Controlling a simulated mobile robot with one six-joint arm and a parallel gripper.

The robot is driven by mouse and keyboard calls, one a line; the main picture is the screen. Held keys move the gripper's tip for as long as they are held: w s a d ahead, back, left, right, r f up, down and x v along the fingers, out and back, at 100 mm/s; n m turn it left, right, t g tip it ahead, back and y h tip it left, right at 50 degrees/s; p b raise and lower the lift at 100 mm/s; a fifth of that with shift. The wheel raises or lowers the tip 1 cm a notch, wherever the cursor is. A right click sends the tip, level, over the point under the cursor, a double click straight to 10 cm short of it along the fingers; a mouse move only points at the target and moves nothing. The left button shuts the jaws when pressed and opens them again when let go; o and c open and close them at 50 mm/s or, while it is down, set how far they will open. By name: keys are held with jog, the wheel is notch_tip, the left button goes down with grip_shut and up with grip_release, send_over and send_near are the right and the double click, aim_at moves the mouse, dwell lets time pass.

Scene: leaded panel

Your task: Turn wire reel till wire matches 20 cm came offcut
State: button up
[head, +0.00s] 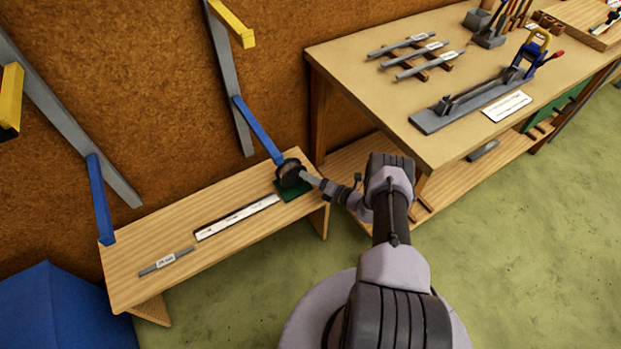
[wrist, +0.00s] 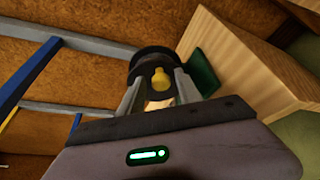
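The wire reel (head: 289,174) is a dark drum on a green base (head: 294,191) at the right end of a low wooden bench. In the wrist view the reel (wrist: 152,57) is dark, with a yellow knob (wrist: 160,78) facing me. My gripper (head: 308,178) is at the reel. Its fingers (wrist: 160,85) stand on either side of the knob, with what looks like a gap at each side. The grey came offcut (head: 180,256) with a white label lies at the bench's left end. A pale strip like a ruler (head: 238,217) lies between them. I cannot make out any wire.
The low bench (head: 130,260) stands against a brown wall, under grey rails with blue and yellow arms (head: 103,200). A blue box (head: 65,310) is at lower left. A higher workbench (head: 360,90) with tools and grey strips stands at right. Green floor in front is clear.

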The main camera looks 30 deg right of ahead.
jog(key=p+v, duration=0.2)
jog(key=v, duration=0.5)
jog(key=shift+s+p, duration=0.25)
jog(key=shift+p, duration=0.15)
jog(key=shift+d, duration=0.1)
